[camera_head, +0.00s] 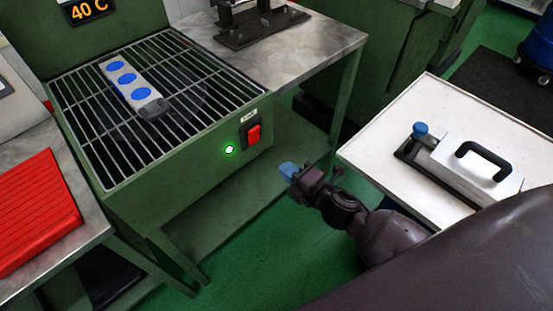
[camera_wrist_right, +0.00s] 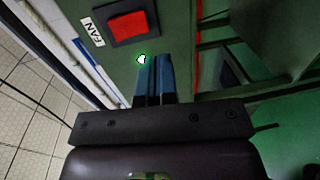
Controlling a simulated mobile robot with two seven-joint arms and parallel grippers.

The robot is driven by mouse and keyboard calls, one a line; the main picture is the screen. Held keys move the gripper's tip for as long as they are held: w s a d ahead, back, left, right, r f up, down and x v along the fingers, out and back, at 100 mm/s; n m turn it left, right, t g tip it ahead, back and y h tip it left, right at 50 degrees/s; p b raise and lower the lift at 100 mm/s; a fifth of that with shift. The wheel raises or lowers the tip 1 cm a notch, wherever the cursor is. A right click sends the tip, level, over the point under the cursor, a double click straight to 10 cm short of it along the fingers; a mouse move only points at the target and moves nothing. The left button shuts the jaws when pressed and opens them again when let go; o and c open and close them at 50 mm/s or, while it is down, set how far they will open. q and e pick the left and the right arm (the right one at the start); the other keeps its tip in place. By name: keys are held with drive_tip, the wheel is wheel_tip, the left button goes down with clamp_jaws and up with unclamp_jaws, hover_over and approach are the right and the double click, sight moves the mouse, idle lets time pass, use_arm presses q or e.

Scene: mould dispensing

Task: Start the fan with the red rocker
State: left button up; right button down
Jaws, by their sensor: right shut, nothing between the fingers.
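The red rocker (camera_head: 254,134) sits in a dark frame on the front panel of the green grated cabinet (camera_head: 180,201). In the right wrist view the red rocker (camera_wrist_right: 128,25) shows up close, beside a white label reading FAN (camera_wrist_right: 92,32). A small lamp (camera_head: 229,149) near the rocker glows green. My right gripper (camera_head: 287,170) is shut and empty, its blue fingertips in front of the panel and to the right of the rocker, apart from it. In the right wrist view the shut fingers (camera_wrist_right: 160,76) point toward the panel below the rocker. My left gripper is not in view.
A grey mould with blue round faces (camera_head: 123,78) lies on the grate (camera_head: 75,100). A display (camera_head: 88,9) reads 40 C. A red ribbed block (camera_head: 35,210) is on the left table. A white table (camera_head: 385,135) at right carries a handled metal mould (camera_head: 480,170).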

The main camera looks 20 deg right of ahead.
drive_tip(key=v, duration=0.2)
drive_tip(key=f+v, duration=0.1)
drive_tip(key=v, duration=0.1)
drive_tip(key=shift+s, duration=0.1)
idle(0.5)
